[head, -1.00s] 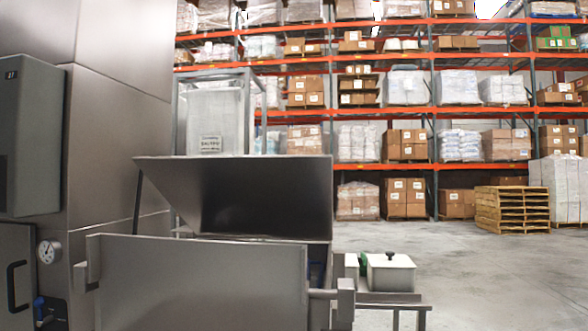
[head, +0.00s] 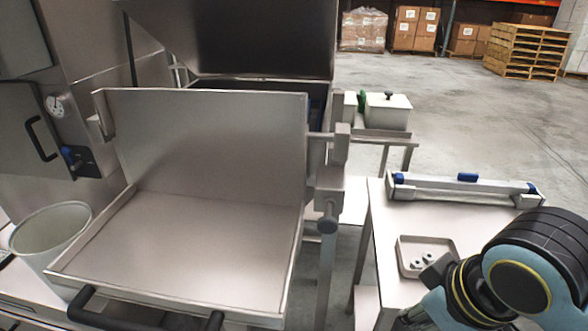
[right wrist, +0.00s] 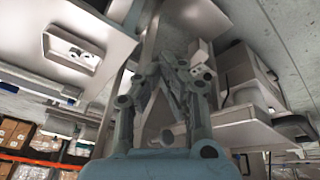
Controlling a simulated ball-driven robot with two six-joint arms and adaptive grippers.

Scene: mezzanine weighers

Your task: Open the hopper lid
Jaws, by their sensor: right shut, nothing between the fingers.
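A large steel lid (head: 240,38) stands tilted up behind the steel panel of the machine in the head view; its dark underside faces me and its top is cut off. The opening under it is mostly hidden. In front is a shallow steel tray (head: 200,235) with an upright back panel (head: 205,135) and a black bar handle (head: 140,318) at its front edge. My right gripper (right wrist: 177,66) is shut and empty in the right wrist view, apart from the lid. My right arm shows at the lower right of the head view. My left gripper is not in view.
A side table (head: 385,225) at right holds a blue-ended bar (head: 463,190) and a small tray (head: 402,258) with several small metal parts. A white bucket (head: 55,235) stands at left. A lidded white box (head: 388,112) is behind. Pallets (head: 525,50) stand far off; floor between is open.

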